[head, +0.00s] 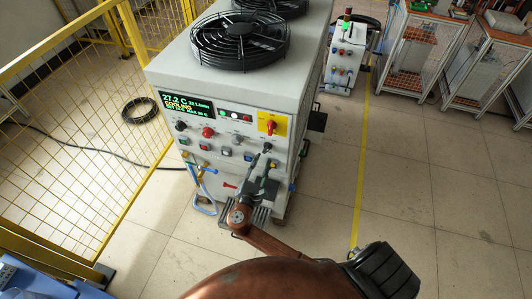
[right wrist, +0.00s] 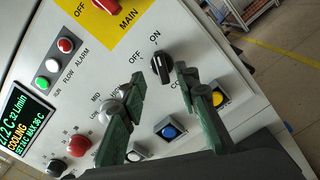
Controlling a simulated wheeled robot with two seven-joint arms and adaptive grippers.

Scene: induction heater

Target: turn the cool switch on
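The cool switch is a black rotary knob (right wrist: 162,68) with OFF and ON printed by it and a partly hidden label starting "CO". In the right wrist view I cannot tell surely which mark it points to. In the head view the knob (head: 267,147) sits at the right of the panel's knob row, just beyond the fingertips. My right gripper (right wrist: 160,80) is open, its two green-grey fingers apart with the knob between their tips; I see no clear contact. It also shows in front of the panel in the head view (head: 264,160). My left gripper is out of view.
The grey heater cabinet (head: 230,72) has fans on top and a display (head: 186,104) reading COOLING. A red MAIN switch on a yellow plate (head: 272,125), a grey knob (right wrist: 111,107) and blue (right wrist: 169,131) and yellow (right wrist: 219,99) buttons are close by. Yellow fencing (head: 75,140) stands left.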

